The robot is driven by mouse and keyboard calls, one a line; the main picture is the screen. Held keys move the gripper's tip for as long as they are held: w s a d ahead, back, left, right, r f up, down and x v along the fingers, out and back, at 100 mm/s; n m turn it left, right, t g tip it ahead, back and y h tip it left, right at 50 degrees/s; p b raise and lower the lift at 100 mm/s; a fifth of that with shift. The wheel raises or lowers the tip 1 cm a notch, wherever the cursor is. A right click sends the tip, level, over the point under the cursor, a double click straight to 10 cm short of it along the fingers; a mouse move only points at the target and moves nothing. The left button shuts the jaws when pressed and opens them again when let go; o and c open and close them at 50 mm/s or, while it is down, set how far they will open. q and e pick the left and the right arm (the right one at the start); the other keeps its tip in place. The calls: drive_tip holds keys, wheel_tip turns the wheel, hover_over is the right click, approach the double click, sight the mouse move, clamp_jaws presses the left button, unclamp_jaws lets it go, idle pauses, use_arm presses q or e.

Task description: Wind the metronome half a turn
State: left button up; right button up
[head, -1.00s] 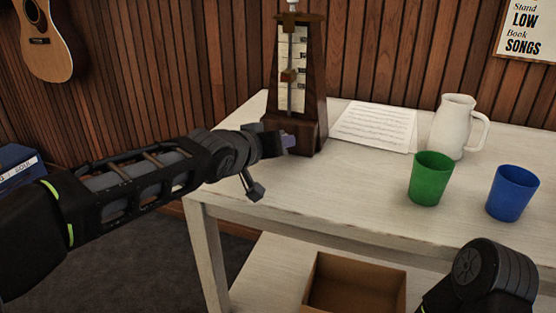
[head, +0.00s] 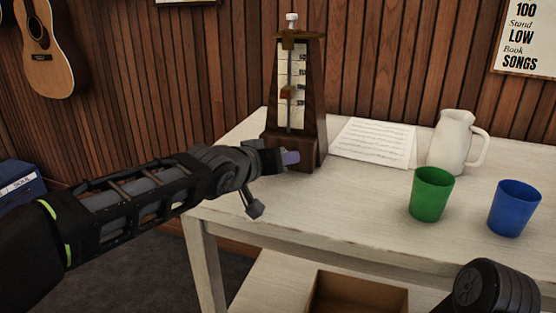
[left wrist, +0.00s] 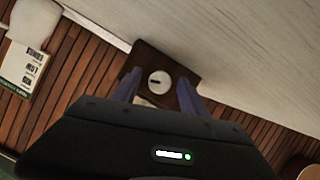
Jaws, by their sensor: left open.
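The dark wooden metronome (head: 313,110) stands upright at the back left of the white table, with its pale scale, pendulum rod and reddish weight facing me. My left gripper (head: 290,158) reaches in from the left to the metronome's base. In the left wrist view a round white winding knob (left wrist: 160,82) with a dark slot shows on the metronome's dark base (left wrist: 148,58). The left gripper (left wrist: 159,80) is open, with one purple finger on each side of the knob. I cannot tell whether the fingers touch it. My right gripper is out of view.
Sheet music (head: 374,143) lies right of the metronome on the white table (head: 330,212). A white jug (head: 450,143), a green cup (head: 431,195) and a blue cup (head: 514,208) stand further right. An open cardboard box (head: 356,294) is below the tabletop.

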use_arm(q)
drive_tip(key=p+v, duration=0.1)
drive_tip(key=v, duration=0.6)
drive_tip(key=shift+a+r, duration=0.15)
drive_tip(key=shift+s, duration=0.3)
